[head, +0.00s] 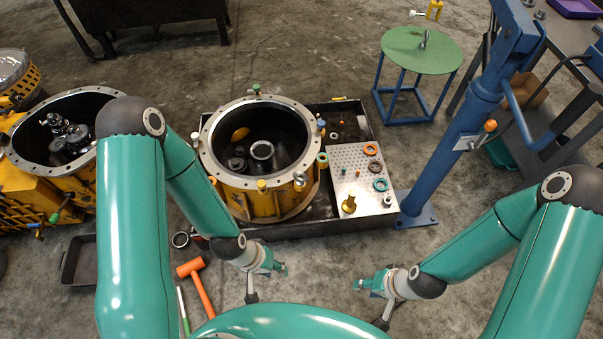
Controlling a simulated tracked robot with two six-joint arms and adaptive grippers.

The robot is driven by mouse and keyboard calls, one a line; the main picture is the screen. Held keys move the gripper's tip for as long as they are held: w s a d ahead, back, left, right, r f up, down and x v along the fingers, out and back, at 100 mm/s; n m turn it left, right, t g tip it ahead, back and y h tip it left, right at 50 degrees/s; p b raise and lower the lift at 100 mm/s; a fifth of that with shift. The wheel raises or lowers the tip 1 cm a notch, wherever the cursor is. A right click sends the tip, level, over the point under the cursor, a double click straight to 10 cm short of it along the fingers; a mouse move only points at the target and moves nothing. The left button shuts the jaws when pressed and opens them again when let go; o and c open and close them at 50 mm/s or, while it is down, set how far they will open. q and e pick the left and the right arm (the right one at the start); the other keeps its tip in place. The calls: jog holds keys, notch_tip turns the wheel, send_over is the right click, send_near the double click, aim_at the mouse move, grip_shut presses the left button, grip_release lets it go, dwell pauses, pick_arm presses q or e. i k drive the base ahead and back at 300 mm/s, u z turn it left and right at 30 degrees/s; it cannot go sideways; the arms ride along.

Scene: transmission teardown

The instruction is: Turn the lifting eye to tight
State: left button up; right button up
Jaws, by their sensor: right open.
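I cannot pick out the lifting eye for certain at this size. A brass-yellow upright piece (349,205) stands at the front of the perforated plate (345,158); a small grey upright piece (423,40) stands on the green round stool. The open yellow housing (262,203) with a grey flange sits in the dark tray, with dark parts inside. My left gripper (267,283) is open and empty, low in front of the tray. My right gripper (370,304) is open and empty, to its right. Neither touches the housing or plate.
An orange mallet (202,289) lies on the floor left of my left gripper. Another yellow housing (85,179) stands at the left. A blue crane post (469,110) rises right of the dark tray (285,230). The green stool (402,45) is behind. Floor between my grippers is clear.

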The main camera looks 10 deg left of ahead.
aim_at(300, 182)
jog(key=i, duration=0.85)
jog(key=u, duration=0.05)
